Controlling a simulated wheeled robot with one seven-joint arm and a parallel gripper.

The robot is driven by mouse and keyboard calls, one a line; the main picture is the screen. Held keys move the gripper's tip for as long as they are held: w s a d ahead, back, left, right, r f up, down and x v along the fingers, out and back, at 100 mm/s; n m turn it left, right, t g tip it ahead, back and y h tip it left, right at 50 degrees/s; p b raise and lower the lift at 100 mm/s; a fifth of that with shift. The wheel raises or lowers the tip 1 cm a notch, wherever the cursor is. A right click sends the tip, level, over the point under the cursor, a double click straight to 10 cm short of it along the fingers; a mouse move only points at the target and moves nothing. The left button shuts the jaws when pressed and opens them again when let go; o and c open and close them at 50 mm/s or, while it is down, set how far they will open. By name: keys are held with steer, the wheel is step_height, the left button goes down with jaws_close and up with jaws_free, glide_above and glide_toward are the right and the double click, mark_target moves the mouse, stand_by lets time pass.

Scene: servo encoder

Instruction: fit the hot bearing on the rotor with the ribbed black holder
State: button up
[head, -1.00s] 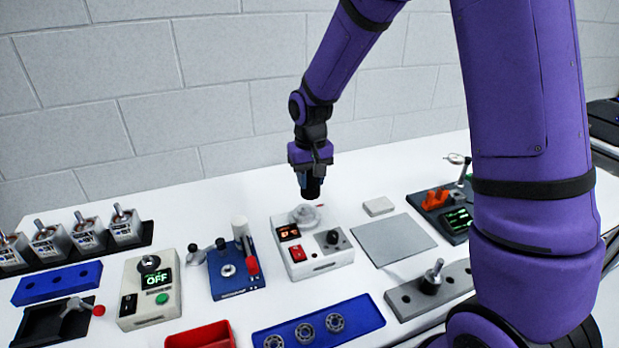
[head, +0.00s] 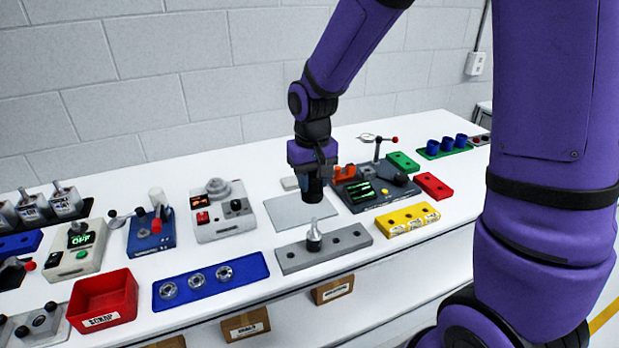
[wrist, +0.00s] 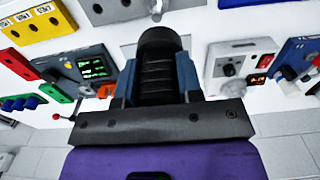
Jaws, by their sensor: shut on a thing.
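My gripper (head: 313,178) is shut on the ribbed black holder (wrist: 158,75), which stands between its two blue fingers in the wrist view. In the head view the holder (head: 313,192) points down over the grey mat, behind and above the rotor. The rotor (head: 314,238), a steel shaft with a dark lower part, stands upright in the grey block (head: 350,240). The gripper is apart from it. The hot bearing cannot be made out; the holder's lower end is too dark to tell what it carries. The white heater box (head: 225,221) with a grey cone stands left.
A blue tray (head: 246,270) with three bearings and a red scrap bin (head: 103,296) lie at the front left. A dark instrument (head: 362,202) with green screen stands right of the mat (head: 285,212). A yellow block (head: 408,219) is right of the grey block.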

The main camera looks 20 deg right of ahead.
mark_target(314, 219)
steer(key=shift+s+d+f, duration=0.25)
steer(key=shift+s, duration=0.05)
steer(key=shift+f, duration=2)
steer(key=shift+f, duration=0.45)
steer(key=shift+w+f, duration=0.1)
steer(key=shift+f, duration=0.65)
steer(key=shift+f, duration=0.45)
steer(key=shift+f, duration=0.65)
steer(key=shift+f, duration=0.15)
steer(key=shift+f, duration=0.75)
